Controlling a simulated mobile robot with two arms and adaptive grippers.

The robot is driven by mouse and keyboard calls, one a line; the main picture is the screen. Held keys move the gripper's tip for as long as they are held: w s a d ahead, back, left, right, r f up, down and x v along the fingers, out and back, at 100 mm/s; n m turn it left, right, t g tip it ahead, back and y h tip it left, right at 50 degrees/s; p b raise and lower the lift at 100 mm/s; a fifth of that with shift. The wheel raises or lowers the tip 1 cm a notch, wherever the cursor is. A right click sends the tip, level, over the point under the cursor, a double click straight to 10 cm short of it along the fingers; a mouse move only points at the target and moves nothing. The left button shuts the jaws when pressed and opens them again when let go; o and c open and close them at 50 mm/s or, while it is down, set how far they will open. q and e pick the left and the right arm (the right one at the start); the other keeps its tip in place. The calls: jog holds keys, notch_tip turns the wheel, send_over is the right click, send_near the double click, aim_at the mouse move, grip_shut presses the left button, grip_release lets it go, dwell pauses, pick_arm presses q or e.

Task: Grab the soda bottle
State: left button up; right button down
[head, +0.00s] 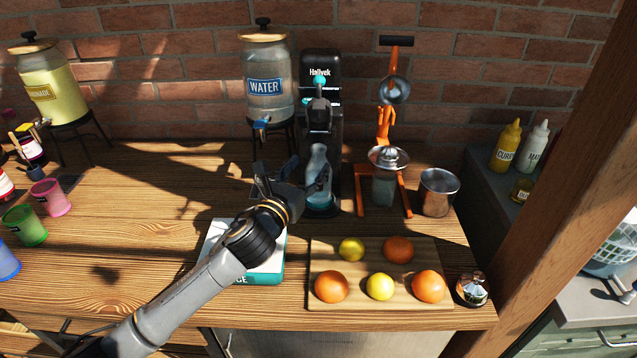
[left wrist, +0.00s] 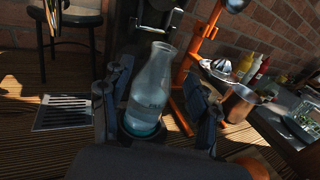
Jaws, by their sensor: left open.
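The soda bottle (head: 319,172) is clear glass and stands upright on the base of the black soda machine (head: 321,75). In the left wrist view the bottle (left wrist: 151,90) sits between the two fingers of my left gripper (left wrist: 158,103). In the head view my left gripper (head: 285,185) is just left of the bottle, at about its height. My right gripper is not in view.
A water dispenser (head: 266,85) stands left of the machine. An orange juicer (head: 388,160) and a metal cup (head: 438,192) stand to its right. A cutting board (head: 318,297) with fruit lies in front. A white and teal box (head: 262,277) lies under my forearm.

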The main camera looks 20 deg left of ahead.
aim_at(316, 158)
pick_arm(q)
jog(key=shift+w+d+r, duration=0.1)
jog(key=shift+w+d, duration=0.05)
jog(key=shift+w, duration=0.55)
jog(key=w, duration=0.2)
jog(key=w+p, duration=0.1)
jog(key=w, duration=0.1)
jog(key=shift+d, duration=0.2)
jog(key=shift+w, duration=0.25)
grip_shut()
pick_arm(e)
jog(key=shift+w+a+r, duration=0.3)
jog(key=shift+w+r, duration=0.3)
